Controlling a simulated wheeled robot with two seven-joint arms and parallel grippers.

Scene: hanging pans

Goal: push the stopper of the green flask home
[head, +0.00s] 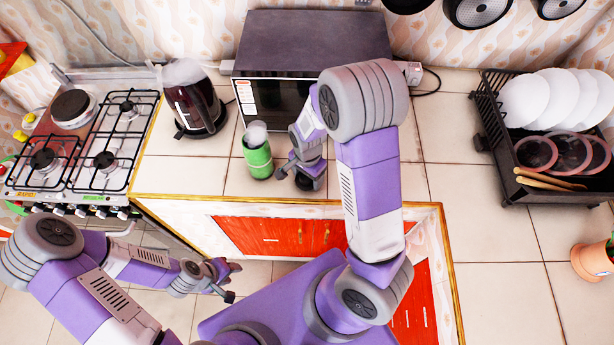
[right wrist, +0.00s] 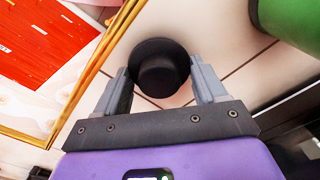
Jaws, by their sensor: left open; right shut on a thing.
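The green flask (head: 258,158) stands upright on the tiled counter, in front of the microwave. A pale grey, rounded part (head: 256,133) tops it; I cannot tell whether this is its neck or a stopper. My right gripper (head: 300,174) is just right of the flask, shut on a black round piece (right wrist: 160,65) that looks like a stopper. The flask's green side shows in the right wrist view (right wrist: 292,18), apart from the fingers. My left gripper (head: 233,282) is open and empty, low in front of the counter.
A microwave (head: 314,42) stands behind the flask. A dark kettle (head: 192,100) and a gas stove (head: 85,140) are to the left. A dish rack (head: 490,110) with plates is at the right. Bare counter tiles (head: 450,130) lie between microwave and rack.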

